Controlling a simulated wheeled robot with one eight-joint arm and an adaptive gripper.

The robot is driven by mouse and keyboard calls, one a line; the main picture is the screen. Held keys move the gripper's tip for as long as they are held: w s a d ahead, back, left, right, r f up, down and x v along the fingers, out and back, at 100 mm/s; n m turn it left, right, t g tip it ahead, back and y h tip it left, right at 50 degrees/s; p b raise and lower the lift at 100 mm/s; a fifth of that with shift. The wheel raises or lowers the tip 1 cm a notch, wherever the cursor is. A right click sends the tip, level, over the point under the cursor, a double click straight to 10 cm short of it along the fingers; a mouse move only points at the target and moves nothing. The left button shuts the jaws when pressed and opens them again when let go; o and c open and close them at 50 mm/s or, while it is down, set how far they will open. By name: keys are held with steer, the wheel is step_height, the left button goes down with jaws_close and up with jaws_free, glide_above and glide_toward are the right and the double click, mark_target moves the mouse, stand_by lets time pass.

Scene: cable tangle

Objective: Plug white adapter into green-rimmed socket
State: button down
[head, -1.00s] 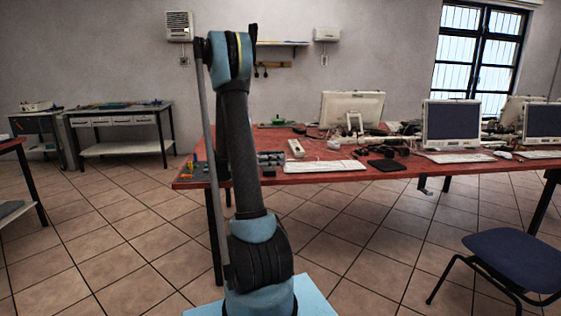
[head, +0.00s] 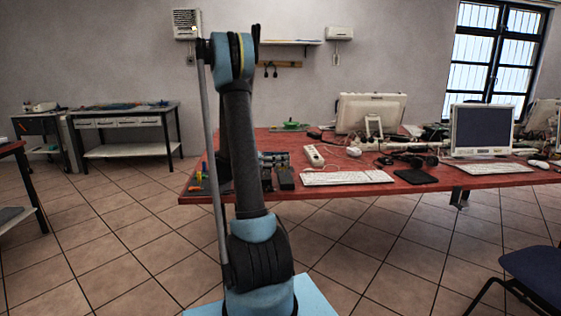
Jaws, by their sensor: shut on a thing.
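My arm stands upright in the middle of the head view, but my gripper cannot be made out; it seems hidden behind the arm or out of frame. A white power strip (head: 313,156) lies on the red table just right of my arm. A small white block (head: 353,152), possibly an adapter, lies right of that strip. Another pale strip (head: 405,147) lies farther right, behind dark headphones. No green rim on any socket can be made out at this size.
The red table (head: 450,189) also bears a white keyboard (head: 347,177), a black pad (head: 415,176), monitors (head: 481,128) and dark boxes (head: 285,178). A blue chair (head: 535,272) stands at lower right. The tiled floor (head: 130,240) is free at left.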

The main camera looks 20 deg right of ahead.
glide_above(282, 180)
steer(key=shift+s+a+f, duration=0.1)
steer(key=shift+s+f, duration=0.05)
steer(key=shift+f, duration=2.2)
steer(key=shift+s+f, duration=0.2)
steer(key=shift+f, duration=0.2)
steer(key=shift+s, duration=0.2)
steer(key=shift+w+r, duration=0.1)
steer(key=shift+w, duration=0.35)
stand_by(1.2)
steer(key=shift+s, duration=0.25)
steer(key=shift+f, duration=0.5)
steer(key=shift+w+f, duration=0.3)
steer(key=shift+f, duration=0.05)
steer(key=shift+r, duration=0.1)
